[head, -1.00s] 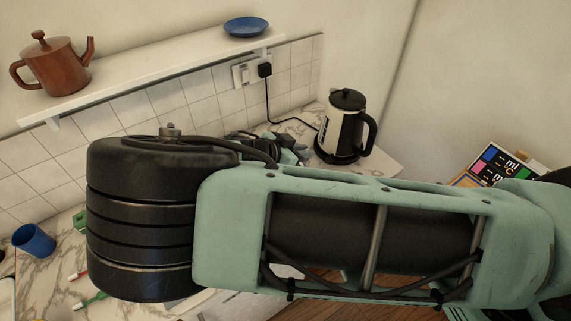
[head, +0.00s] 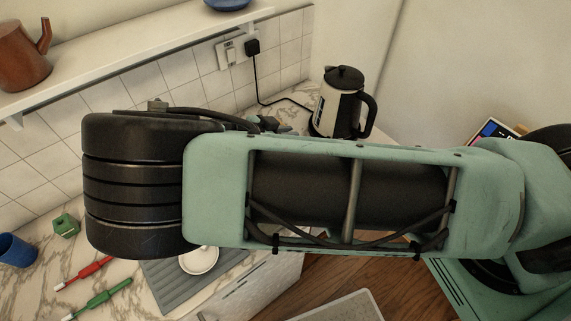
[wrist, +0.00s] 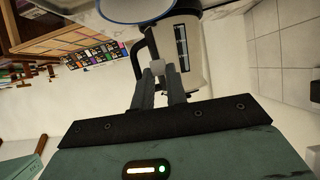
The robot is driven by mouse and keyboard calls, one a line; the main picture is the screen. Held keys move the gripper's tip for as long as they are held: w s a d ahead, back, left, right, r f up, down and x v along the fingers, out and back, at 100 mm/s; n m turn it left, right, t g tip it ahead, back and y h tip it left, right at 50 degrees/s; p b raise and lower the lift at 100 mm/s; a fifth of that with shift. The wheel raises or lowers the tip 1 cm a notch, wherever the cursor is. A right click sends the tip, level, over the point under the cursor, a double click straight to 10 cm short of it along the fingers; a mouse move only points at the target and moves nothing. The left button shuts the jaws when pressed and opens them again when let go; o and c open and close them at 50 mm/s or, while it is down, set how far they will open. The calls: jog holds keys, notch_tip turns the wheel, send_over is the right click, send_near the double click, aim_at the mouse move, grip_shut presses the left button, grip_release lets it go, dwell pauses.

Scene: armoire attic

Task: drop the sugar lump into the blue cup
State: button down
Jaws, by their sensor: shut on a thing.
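The blue cup (head: 17,250) stands on the marble counter at the left edge of the head view. In the wrist view my gripper (wrist: 164,70) is shut on a small whitish sugar lump (wrist: 158,67) held between its fingertips. In the head view my arm hides the gripper and the lump. The gripper appears near the kettle, which is behind the fingers in the wrist view. A round pale thing with a blue rim (wrist: 135,12) is cut off at the top of the wrist view; I cannot tell what it is.
The kettle (head: 343,103) stands at the counter's back right. A green object (head: 65,226), a red pen-like thing (head: 84,272) and a green one (head: 102,299) lie near the cup. A white dish (head: 199,262) sits on a grey mat (head: 165,291). A shelf (head: 120,72) holds a brown teapot (head: 22,58).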

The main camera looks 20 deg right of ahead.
jog(key=shift+f, duration=0.3)
jog(key=c, duration=1.3)
grip_release()
jog(key=shift+a, duration=0.1)
jog(key=b+v, duration=0.7)
jog(key=v, duration=1)
jog(key=shift+a+r, duration=0.1)
jog(key=shift+a, duration=0.05)
